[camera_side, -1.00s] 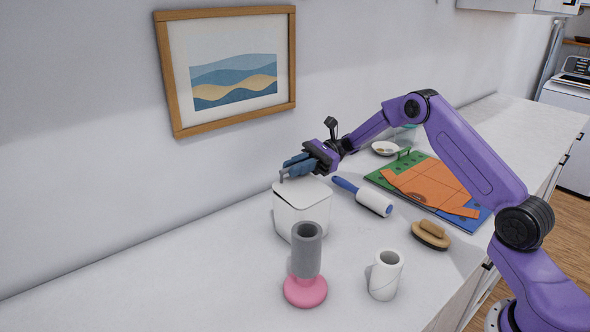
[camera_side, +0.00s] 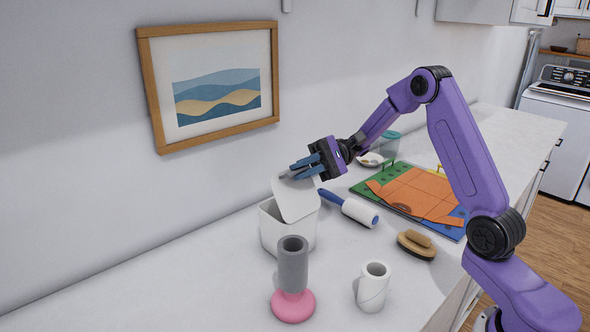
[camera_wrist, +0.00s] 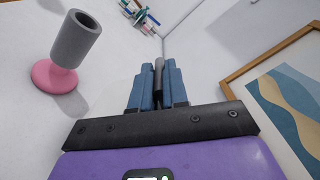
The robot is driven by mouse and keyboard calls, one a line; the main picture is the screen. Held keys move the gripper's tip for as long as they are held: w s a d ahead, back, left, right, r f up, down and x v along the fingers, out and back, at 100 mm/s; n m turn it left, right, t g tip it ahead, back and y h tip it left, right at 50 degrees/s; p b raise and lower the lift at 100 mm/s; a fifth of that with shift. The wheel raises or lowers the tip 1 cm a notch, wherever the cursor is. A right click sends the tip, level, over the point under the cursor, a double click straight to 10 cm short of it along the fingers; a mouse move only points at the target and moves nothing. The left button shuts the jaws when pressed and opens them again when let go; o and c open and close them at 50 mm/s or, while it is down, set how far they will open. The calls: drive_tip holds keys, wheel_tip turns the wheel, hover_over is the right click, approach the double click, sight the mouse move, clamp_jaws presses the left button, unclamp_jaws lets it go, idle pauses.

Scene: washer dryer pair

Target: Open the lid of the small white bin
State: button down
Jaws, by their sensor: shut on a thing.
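The small white bin (camera_side: 287,235) stands on the white counter beside the wall. Its white lid (camera_side: 296,201) is tilted up steeply, and the bin's top is partly uncovered. My gripper (camera_side: 297,170) is at the raised upper edge of the lid, its blue fingers closed on the small grey lid handle. In the wrist view the grey handle (camera_wrist: 158,72) shows as a narrow bar between the two blue fingers. The bin's inside is hardly visible from the side.
A grey cylinder on a pink base (camera_side: 293,285) stands close in front of the bin. A framed picture (camera_side: 212,85) hangs on the wall behind.

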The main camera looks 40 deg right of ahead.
drive_tip(key=s+n, duration=0.4)
drive_tip(key=s, duration=0.2)
drive_tip(key=shift+f+n, duration=0.35)
drive_tip(key=shift+n, duration=0.05)
idle(0.3)
drive_tip(key=c, duration=1.1)
unclamp_jaws()
drive_tip(key=d, duration=1.7)
drive_tip(key=shift+w+d, duration=0.1)
drive_tip(key=shift+d, duration=0.15)
